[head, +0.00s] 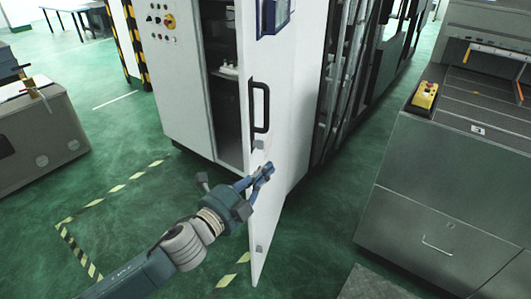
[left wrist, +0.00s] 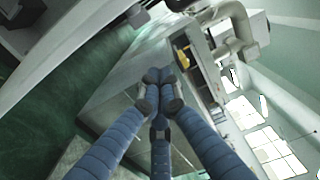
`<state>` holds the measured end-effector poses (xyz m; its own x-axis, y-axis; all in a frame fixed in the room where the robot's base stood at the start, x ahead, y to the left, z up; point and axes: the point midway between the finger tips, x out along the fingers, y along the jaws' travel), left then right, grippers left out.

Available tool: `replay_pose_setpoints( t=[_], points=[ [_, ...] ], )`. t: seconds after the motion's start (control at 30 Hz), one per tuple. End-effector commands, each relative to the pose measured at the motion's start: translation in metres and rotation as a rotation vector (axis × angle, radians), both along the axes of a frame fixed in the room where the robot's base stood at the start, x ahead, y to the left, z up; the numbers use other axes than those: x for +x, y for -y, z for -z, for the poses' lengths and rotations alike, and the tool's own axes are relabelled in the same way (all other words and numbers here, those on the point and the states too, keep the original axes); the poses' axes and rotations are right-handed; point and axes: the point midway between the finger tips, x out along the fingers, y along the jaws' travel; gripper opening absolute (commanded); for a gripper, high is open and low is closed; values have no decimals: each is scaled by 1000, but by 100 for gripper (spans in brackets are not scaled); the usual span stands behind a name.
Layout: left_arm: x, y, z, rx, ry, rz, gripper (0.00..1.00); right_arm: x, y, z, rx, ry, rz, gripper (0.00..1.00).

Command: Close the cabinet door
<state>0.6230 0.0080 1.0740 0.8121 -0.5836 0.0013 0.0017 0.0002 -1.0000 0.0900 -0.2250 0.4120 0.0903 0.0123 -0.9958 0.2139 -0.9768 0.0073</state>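The white cabinet (head: 182,85) stands at the back centre in the head view. Its door (head: 292,95) is ajar, swung out towards me, and the dark interior (head: 226,112) shows at the left of the door. A black bar handle (head: 259,107) is on the door's outer face. My left gripper (head: 265,172) is in front of the door's lower part, below the handle. I cannot tell whether it touches the door. In the left wrist view its blue fingers (left wrist: 160,82) meet at the tips, with nothing visible between them. My right gripper is in neither view.
A grey machine bench (head: 455,190) with a yellow control box (head: 424,97) stands at the right. A grey-brown unit (head: 38,135) stands at the left. Green floor with yellow-black marking tape (head: 95,203) is clear between that unit and the cabinet.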

Motion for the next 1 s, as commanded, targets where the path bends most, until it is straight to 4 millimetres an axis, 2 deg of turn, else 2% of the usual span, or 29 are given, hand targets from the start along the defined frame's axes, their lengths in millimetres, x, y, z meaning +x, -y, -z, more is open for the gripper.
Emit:
replay_pose_setpoints(
  t=[0.1,0.33,0.43,0.6,1.0],
  points=[
    [22,16,-4,-2,1,-1,0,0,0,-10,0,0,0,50],
    [58,42,-3,-3,-1,-1,0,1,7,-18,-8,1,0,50],
    [63,22,-2,2,-3,-5,0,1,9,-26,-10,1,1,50],
    [67,6,-1,0,-3,-3,0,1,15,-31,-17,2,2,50],
    [68,1,0,-2,-2,-1,0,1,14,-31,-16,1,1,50]
  ],
)
